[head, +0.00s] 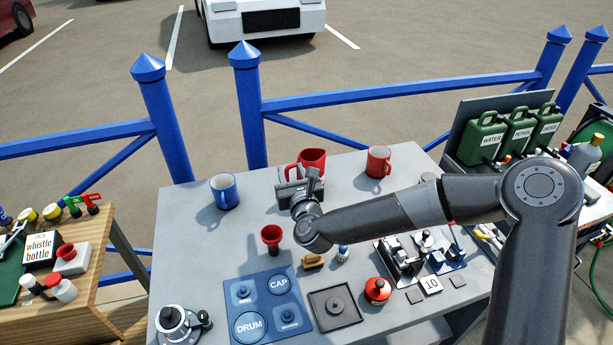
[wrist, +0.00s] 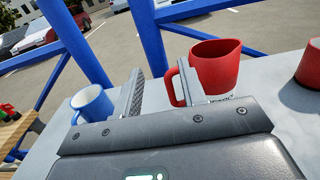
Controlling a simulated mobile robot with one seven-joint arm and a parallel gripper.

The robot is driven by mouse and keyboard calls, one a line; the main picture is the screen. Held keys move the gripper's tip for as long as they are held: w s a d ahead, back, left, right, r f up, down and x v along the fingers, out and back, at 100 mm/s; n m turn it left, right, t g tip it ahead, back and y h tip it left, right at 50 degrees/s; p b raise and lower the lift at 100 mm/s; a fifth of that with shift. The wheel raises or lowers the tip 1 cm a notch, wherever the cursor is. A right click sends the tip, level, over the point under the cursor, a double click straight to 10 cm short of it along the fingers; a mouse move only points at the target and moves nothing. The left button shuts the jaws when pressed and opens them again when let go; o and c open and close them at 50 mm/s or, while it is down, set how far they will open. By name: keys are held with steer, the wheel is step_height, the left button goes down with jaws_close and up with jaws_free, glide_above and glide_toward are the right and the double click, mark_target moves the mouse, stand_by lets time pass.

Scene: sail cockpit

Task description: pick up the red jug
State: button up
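The red jug (head: 313,157) stands at the far side of the grey table, partly hidden behind my gripper (head: 298,188) in the head view. In the wrist view the jug (wrist: 218,68) is right of centre, upright, with its spout to the right and its handle to the left. My gripper is open, its two fingers (wrist: 160,78) well apart. The right finger overlaps the jug's handle and lower left side in the picture. The left finger is clear of the jug. I cannot tell whether the right finger touches it. Nothing is held.
A blue mug (head: 224,191) stands left of the jug and a red mug (head: 378,161) right of it. A red funnel-like cup (head: 271,238) and a brown block (head: 313,262) are nearer. A blue railing (head: 400,94) runs behind the table.

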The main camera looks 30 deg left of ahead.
glide_toward(287, 177)
steer(key=x, duration=0.3)
steer(key=shift+w+a+r, duration=0.1)
steer(key=shift+a+r, duration=0.05)
steer(key=shift+x, duration=2.5)
jaws_close()
